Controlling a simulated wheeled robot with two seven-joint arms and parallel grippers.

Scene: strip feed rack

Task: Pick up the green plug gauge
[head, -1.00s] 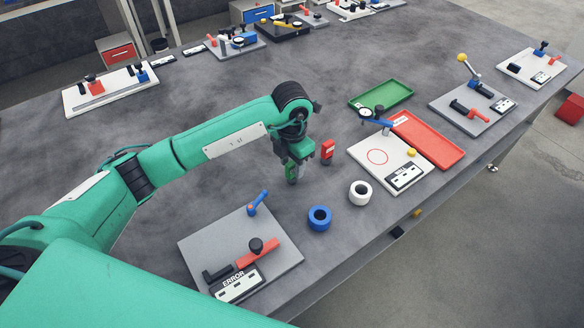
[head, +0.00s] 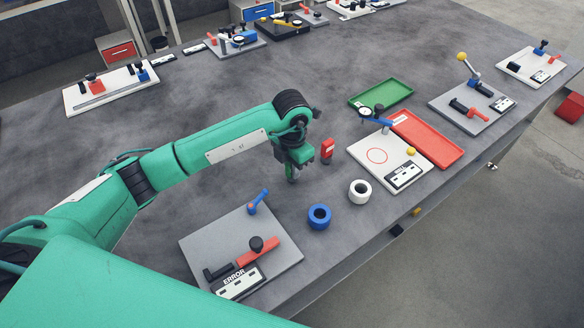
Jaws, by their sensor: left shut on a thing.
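My left gripper (head: 293,176) points down at the middle of the table, left of the red upright block. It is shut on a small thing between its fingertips. This is most likely the green plug gauge, but the fingers hide nearly all of it, and its green is hard to tell from my own green wrist. No other green plug gauge shows in the open on the table. I cannot tell whether the held thing touches the table. My right gripper is not in view.
A red upright block (head: 327,150) stands close right of the gripper. A blue ring (head: 319,216) and a white ring (head: 360,191) lie in front. A grey fixture board (head: 215,237), a white gauge board (head: 357,152), a green tray (head: 400,89) and a red tray (head: 448,155) surround the area.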

